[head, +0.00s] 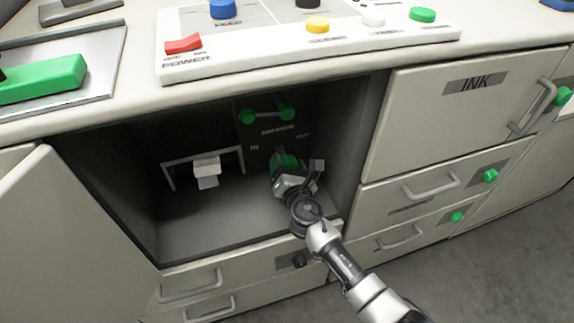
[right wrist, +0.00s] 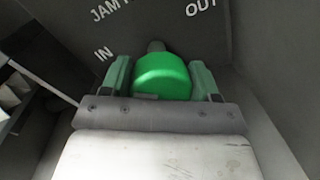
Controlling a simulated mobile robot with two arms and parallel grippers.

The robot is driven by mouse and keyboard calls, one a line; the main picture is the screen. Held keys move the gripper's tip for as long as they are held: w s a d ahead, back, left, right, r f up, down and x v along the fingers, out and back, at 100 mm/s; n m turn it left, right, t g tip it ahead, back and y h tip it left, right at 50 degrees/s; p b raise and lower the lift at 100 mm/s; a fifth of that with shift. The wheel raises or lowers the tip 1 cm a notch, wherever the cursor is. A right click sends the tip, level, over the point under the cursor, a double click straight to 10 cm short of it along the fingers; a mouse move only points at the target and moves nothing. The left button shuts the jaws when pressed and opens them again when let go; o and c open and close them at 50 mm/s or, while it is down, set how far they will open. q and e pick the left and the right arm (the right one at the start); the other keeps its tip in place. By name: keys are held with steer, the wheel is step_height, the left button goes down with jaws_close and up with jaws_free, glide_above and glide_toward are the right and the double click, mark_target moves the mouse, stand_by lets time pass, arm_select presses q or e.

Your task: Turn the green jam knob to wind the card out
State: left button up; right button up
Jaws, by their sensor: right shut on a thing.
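The green jam knob (right wrist: 162,77) is on a dark panel inside the open cabinet. In the right wrist view it sits between the two fingers of my right gripper (right wrist: 161,80), which is shut on it. The words IN and OUT are on the panel above the knob, to its left and right. In the head view my right gripper (head: 289,168) reaches into the cabinet and covers much of the knob. My left gripper is not in view.
An open door (head: 65,235) stands at the left of the cabinet. A green-ended bar (head: 267,115) is above the knob. The cabinet wall (head: 350,150) is close on the right. A control panel (head: 300,48) with coloured buttons lies on the counter above.

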steer(key=shift+f+m, duration=0.1)
steer(key=shift+m, duration=1.3)
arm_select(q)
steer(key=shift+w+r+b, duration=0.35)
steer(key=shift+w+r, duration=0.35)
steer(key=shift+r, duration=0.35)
arm_select(e)
steer(key=shift+m, duration=1.1)
steer(key=o, duration=0.9)
